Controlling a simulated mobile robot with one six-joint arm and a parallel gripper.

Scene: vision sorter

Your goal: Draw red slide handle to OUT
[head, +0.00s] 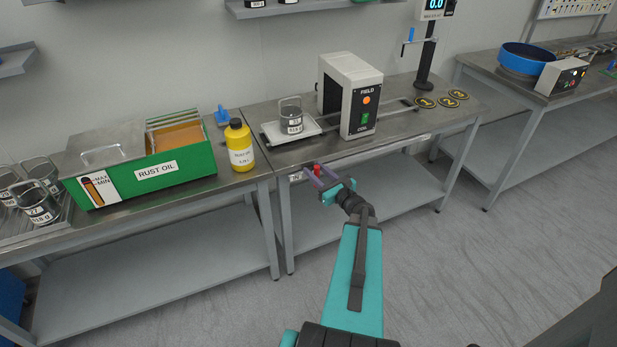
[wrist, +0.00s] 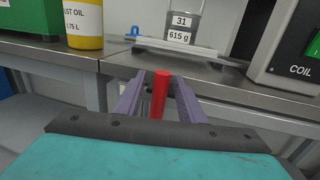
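The red slide handle (head: 317,169) stands at the front edge of the middle bench, close to an IN label (head: 296,177). It also shows upright in the wrist view (wrist: 160,95). My gripper (head: 321,177) has its two purple fingers on either side of the handle; in the wrist view (wrist: 158,88) narrow gaps show between handle and fingers, so it looks open around it. A white tray (head: 271,134) carries a labelled beaker (head: 291,116) left of the FIELD coil housing (head: 363,115). The OUT marking cannot be made out.
A yellow bottle (head: 239,147) and a green RUST OIL tank (head: 180,167) stand on the left bench. Several beakers (head: 36,203) stand at far left. Numbered yellow discs (head: 425,103) lie at the bench's right. The floor before the bench (head: 450,280) is clear.

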